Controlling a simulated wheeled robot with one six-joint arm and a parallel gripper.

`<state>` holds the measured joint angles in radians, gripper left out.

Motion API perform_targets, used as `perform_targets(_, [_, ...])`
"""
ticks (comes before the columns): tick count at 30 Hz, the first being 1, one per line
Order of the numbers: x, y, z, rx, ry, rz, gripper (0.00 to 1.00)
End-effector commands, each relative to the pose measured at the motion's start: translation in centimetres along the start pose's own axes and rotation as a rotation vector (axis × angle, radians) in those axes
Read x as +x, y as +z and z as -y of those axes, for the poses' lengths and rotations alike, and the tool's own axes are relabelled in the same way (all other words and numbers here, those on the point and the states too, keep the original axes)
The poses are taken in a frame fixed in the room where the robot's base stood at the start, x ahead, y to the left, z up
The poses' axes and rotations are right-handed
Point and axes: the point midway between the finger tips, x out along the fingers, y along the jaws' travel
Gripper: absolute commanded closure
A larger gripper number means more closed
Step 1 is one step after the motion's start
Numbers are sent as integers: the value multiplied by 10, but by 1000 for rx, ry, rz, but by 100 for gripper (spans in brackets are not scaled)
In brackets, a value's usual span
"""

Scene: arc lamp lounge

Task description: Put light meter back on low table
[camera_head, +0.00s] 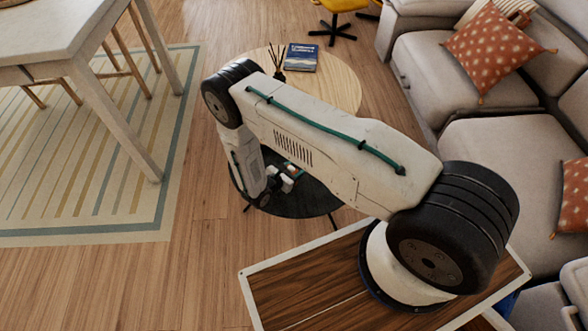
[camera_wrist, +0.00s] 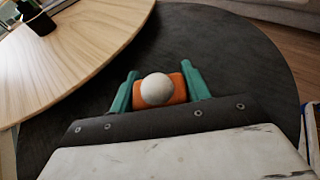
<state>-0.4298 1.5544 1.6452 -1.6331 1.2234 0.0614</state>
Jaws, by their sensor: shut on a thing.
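The light meter (camera_wrist: 178,95) is an orange block with a white dome, seen in the wrist view between the two teal fingers of my gripper (camera_wrist: 160,76). The fingers are shut on its sides. The dark round low table (camera_wrist: 235,55) lies beneath it. I cannot tell whether the meter touches the tabletop. In the head view, my arm hides much of the dark table (camera_head: 305,204), and the gripper is partly hidden over its surface.
A higher-looking round wooden table (camera_head: 335,85) adjoins the dark one, holding a blue book (camera_head: 301,58) and a dark reed vase (camera_head: 277,75). A grey sofa (camera_head: 450,80) stands right. A white table (camera_head: 110,110) stands left on a striped rug (camera_head: 60,200).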

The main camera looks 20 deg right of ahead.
Motion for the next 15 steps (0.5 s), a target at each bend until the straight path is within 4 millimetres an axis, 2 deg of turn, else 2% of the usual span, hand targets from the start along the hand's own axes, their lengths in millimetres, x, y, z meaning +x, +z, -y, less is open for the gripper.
perform_targets(1, [1, -2, 0, 0, 0, 0, 84])
perform_targets(2, [0, -1, 0, 0, 0, 0, 45])
perform_targets(3, [0, -1, 0, 0, 0, 0, 34])
perform_targets(4, [0, -1, 0, 0, 0, 0, 31])
perform_targets(15, [-5, 1, 0, -1, 1, 0, 31])
